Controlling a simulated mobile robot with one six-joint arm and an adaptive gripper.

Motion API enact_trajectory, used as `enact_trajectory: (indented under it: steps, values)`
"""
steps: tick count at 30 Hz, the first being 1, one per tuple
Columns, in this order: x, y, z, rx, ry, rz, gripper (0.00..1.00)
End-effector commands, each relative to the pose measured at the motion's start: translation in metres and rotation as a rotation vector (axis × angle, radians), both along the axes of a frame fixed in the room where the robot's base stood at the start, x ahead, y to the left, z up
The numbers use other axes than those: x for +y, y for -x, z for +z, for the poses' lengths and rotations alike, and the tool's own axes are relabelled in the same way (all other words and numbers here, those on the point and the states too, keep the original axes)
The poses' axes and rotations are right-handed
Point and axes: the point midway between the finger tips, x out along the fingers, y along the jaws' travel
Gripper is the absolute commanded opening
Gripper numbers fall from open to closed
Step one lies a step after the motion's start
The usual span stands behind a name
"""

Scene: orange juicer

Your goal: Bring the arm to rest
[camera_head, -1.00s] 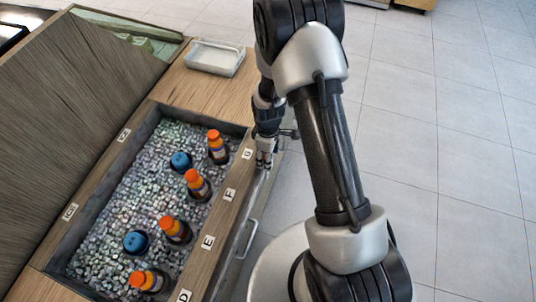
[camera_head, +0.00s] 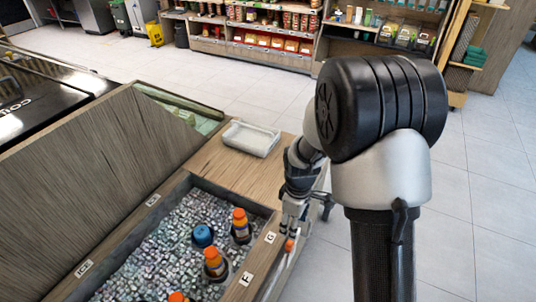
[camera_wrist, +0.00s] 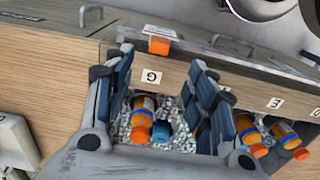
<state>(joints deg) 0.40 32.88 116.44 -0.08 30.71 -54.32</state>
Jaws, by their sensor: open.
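My gripper (camera_head: 292,228) hangs at the counter's right edge, close to the label G, with its fingers pointing down. In the wrist view my gripper (camera_wrist: 161,57) has its two blue-padded fingers spread wide, with nothing held between them. A small orange thing (camera_head: 290,245) shows just below the fingers. It also shows in the wrist view (camera_wrist: 159,45), beyond the fingertips and apart from them. My arm's elbow and a dark link fill the right of the head view.
The ice bin (camera_head: 262,215) holds several orange-capped bottles (camera_head: 214,263) and a blue-capped bottle (camera_head: 202,236). A pale tray (camera_head: 251,139) sits on the counter behind. Stocked shelves (camera_head: 275,30) stand far back. The floor to the right is open.

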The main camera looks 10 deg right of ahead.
Motion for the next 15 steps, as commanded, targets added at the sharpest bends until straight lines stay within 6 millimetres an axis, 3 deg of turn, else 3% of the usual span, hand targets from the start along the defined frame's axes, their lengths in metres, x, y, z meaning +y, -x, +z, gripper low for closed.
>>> enact_trajectory:
  steps: [4,7,11,15]
  values:
    - [0.000,0.000,0.003,-0.004,0.000,-0.005,0.51]
    - [0.000,0.001,0.021,-0.022,0.000,-0.036,0.51]
    - [0.000,0.012,0.070,-0.074,-0.004,-0.138,0.51]
    - [0.001,0.040,0.132,-0.140,-0.020,-0.292,0.51]
